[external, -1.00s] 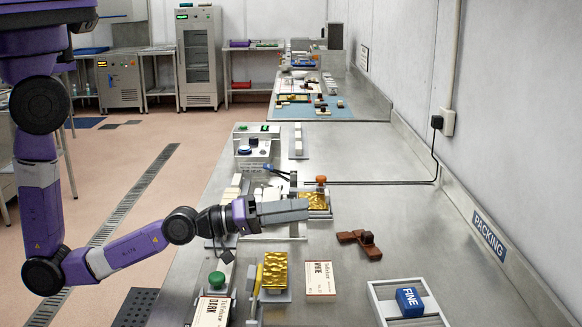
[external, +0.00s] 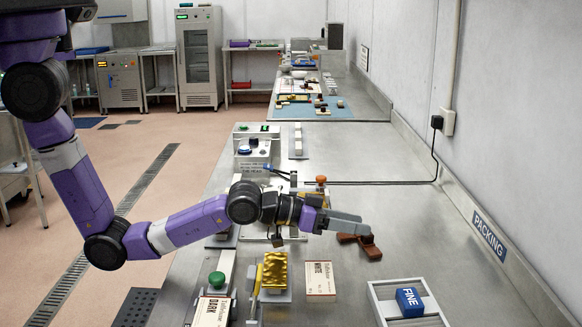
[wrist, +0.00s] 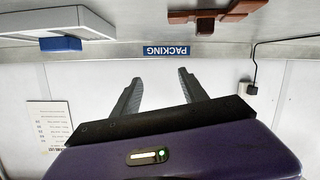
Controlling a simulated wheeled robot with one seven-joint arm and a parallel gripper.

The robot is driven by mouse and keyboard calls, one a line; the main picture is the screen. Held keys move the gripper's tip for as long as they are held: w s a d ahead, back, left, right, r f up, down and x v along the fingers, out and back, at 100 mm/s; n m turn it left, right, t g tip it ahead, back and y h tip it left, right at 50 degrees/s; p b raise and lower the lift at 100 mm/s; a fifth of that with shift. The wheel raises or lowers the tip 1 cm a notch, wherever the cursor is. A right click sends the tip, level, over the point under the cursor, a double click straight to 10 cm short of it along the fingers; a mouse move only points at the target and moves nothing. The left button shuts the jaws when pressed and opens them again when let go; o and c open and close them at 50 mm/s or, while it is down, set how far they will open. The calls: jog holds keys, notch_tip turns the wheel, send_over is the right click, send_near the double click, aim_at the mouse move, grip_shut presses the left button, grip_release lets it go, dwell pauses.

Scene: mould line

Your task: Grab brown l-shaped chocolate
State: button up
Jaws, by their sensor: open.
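The brown L-shaped chocolate (external: 362,243) lies on the steel bench to the right of the middle in the external view. In the wrist view the chocolate (wrist: 213,16) is at the top, right of centre, beyond the fingers. My gripper (external: 364,224) reaches over the bench from the left, with its fingertips close to the chocolate's left part, which they partly hide. In the wrist view my gripper (wrist: 160,76) has its two dark fingers spread apart with nothing between them. I cannot tell whether a fingertip touches the chocolate.
A pale tray (external: 374,299) with a blue FINE block (external: 409,302) stands at the front right. A WHITE carton (external: 320,279) and a gold block (external: 275,270) stand left of it. A wall with a PACKING sign (external: 489,236) bounds the bench. Bare steel lies around the chocolate.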

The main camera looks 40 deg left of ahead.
aim_at(372, 233)
jog(key=w+a+f+y, duration=0.1)
jog(key=w+a+f, duration=0.1)
jog(key=w+a+f+y, duration=0.1)
jog(key=w+a+f, duration=0.1)
jog(key=shift+a+m+y+p, duration=0.2)
jog(key=shift+m+y+p, duration=0.1)
jog(key=shift+y+p, duration=0.1)
jog(key=shift+w+d+f, duration=0.2)
jog(key=shift+w+f, duration=0.25)
jog(key=shift+w, duration=0.2)
jog(key=shift+p+x, duration=0.45)
jog(key=shift+x, duration=2.55)
jog(key=shift+a+f, duration=0.15)
jog(key=shift+a, duration=0.05)
grip_shut()
